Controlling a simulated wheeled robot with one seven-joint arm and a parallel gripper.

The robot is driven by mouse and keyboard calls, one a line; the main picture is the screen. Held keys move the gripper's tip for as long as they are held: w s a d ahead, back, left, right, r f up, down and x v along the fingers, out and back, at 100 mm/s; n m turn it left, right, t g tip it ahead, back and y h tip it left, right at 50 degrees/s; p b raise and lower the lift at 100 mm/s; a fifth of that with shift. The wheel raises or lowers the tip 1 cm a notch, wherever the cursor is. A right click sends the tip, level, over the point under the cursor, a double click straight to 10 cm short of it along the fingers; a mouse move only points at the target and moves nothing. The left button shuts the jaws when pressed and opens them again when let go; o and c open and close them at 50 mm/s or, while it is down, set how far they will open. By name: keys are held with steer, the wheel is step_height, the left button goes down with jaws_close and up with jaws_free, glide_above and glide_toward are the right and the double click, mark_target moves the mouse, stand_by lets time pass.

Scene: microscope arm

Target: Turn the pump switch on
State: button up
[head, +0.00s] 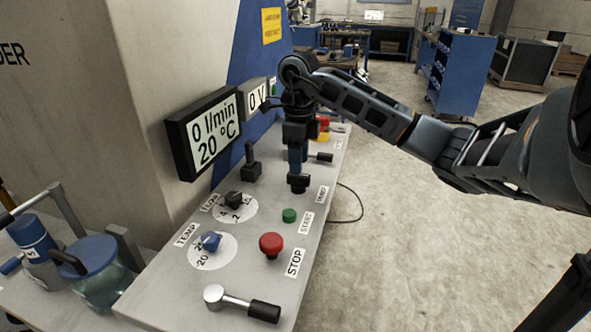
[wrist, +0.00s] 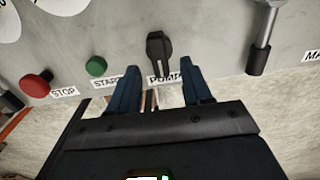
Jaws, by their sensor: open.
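The pump switch is a black rotary knob (wrist: 158,50) on the grey panel, just above the PUMP label (wrist: 165,77) in the wrist view. Its pointer bar points toward the label. In the head view the black knob (head: 299,184) shows right below my fingers, partly covered. My gripper (head: 296,160) hangs down over the panel with its fingers toward the knob. In the wrist view my gripper (wrist: 160,70) is open, with one blue finger on each side of the knob's lower end. I cannot tell whether the fingers touch it.
A green START button (head: 289,215), a red STOP button (head: 271,244) and a lever (head: 242,302) are nearer on the panel. A black switch (head: 251,163) stands to the left. The display (head: 205,132) reads 0 l/min and 20 °C. Floor right of the panel is clear.

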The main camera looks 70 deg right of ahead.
mark_target(298, 179)
steer(key=shift+f, duration=2.05)
steer(key=shift+c, duration=0.3)
jaws_close()
